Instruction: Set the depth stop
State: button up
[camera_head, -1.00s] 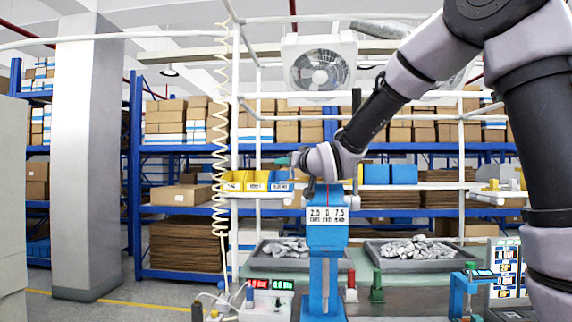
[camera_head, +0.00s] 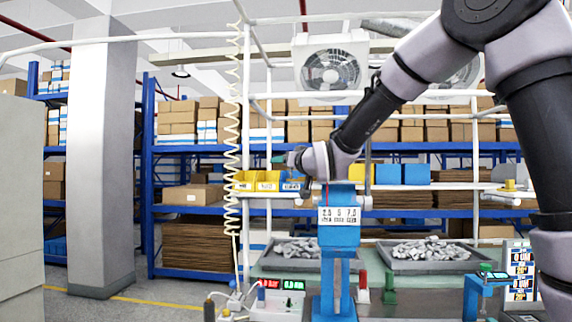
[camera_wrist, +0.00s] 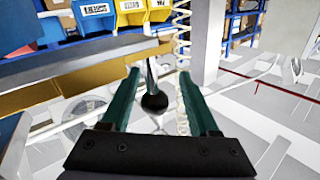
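A blue upright stand (camera_head: 339,237) is in the middle of the head view. Its white plate (camera_head: 339,216) is marked 2.5, 5 and 7.5. My gripper (camera_head: 293,160) is above it and to its left, mostly hidden behind my wrist. In the wrist view my gripper (camera_wrist: 159,74) has two green fingers set wide apart. A black ball knob (camera_wrist: 154,102) on a thin rod shows between the fingers. I cannot tell whether either finger touches it. The head view does not clearly show which part of the stand the knob belongs to.
Yellow bins (camera_head: 257,181) stand on a shelf behind. Two grey trays (camera_head: 425,257) of metal parts lie behind the stand. A red and green digital display (camera_head: 280,284) is at front left, and a coiled cream hose (camera_head: 231,150) hangs at left.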

jog(key=v, duration=1)
jog(key=shift+s+d, duration=0.2)
jog(key=shift+s, duration=0.15)
